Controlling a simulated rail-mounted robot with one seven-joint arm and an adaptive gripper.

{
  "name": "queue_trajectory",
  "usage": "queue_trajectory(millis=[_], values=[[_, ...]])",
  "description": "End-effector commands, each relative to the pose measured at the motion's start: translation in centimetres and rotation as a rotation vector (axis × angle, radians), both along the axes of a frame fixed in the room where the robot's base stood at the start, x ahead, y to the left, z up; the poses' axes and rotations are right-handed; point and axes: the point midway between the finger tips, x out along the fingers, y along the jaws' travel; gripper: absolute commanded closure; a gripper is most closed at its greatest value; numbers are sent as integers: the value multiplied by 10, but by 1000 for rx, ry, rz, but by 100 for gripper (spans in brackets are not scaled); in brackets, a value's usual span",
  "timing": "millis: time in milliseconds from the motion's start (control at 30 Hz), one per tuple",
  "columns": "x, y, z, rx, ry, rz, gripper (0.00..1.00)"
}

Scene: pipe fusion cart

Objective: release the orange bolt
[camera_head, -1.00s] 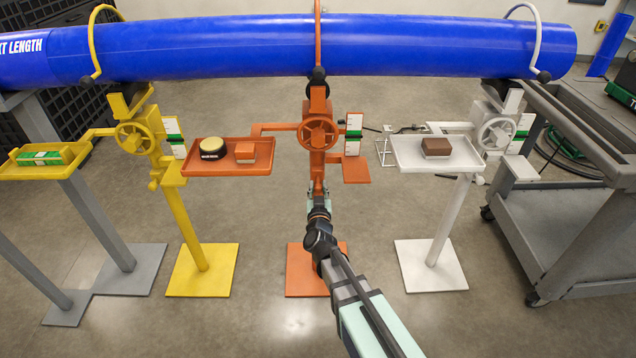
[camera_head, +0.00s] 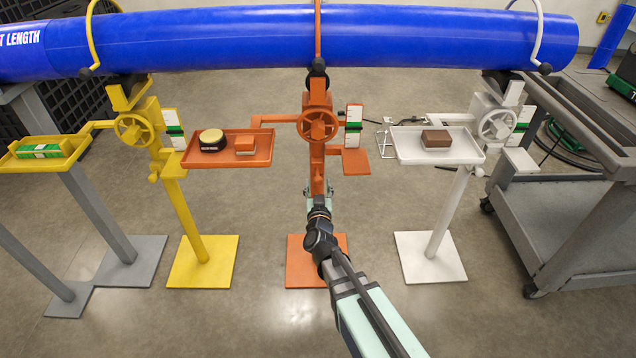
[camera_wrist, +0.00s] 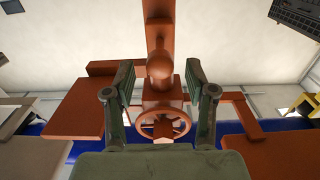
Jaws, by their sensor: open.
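The orange bolt (camera_wrist: 160,67) shows in the wrist view as a round-ended knob on the orange stand's post, between my two fingers. My gripper (camera_wrist: 160,78) is open, with a gap between each finger and the bolt. In the head view my gripper (camera_head: 320,190) is at the front of the orange stand (camera_head: 317,98), below its handwheel (camera_head: 318,125). The bolt cannot be made out clearly in the head view, as my gripper is in front of that part of the post.
The orange tray (camera_head: 262,158) holds a round tin and a block. A yellow stand (camera_head: 187,213) is to the left and a white stand (camera_head: 450,215) to the right. The blue pipe (camera_head: 220,45) spans above. A grey cart (camera_head: 560,220) stands at far right.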

Motion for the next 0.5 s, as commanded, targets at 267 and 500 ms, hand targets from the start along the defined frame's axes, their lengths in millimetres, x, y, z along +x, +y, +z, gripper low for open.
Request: queue_trajectory(millis=[267,500], values=[[-45,-5,1,0,1,1,44],[-55,-5,0,1,1,0,44]])
